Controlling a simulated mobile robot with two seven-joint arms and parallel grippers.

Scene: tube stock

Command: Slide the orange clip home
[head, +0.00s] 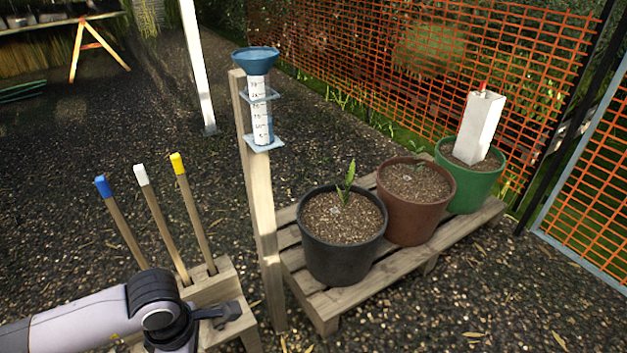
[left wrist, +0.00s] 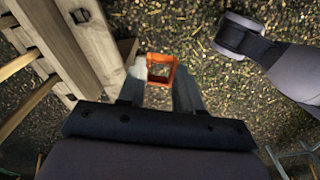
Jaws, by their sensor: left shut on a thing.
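The orange clip (left wrist: 160,70) is a small square open frame, seen in the left wrist view. My left gripper (left wrist: 162,85) is shut on it, with one dark finger at each side of the frame. A pale, whitish piece shows at the clip's left side. In the head view my left gripper (head: 226,314) is at the lower left, by the wooden block with the stakes; the clip cannot be made out there. A white square tube (head: 478,128) stands slightly tilted in the green pot (head: 476,186), with an orange-red tip at its top. My right gripper is not seen.
A wooden post with a blue rain gauge (head: 261,100) stands between my left gripper and the pots. A black pot (head: 340,250) and a brown pot (head: 415,215) share the pallet (head: 375,288). Three colour-tipped stakes stand in a wooden block (head: 222,285). Orange mesh fence is behind.

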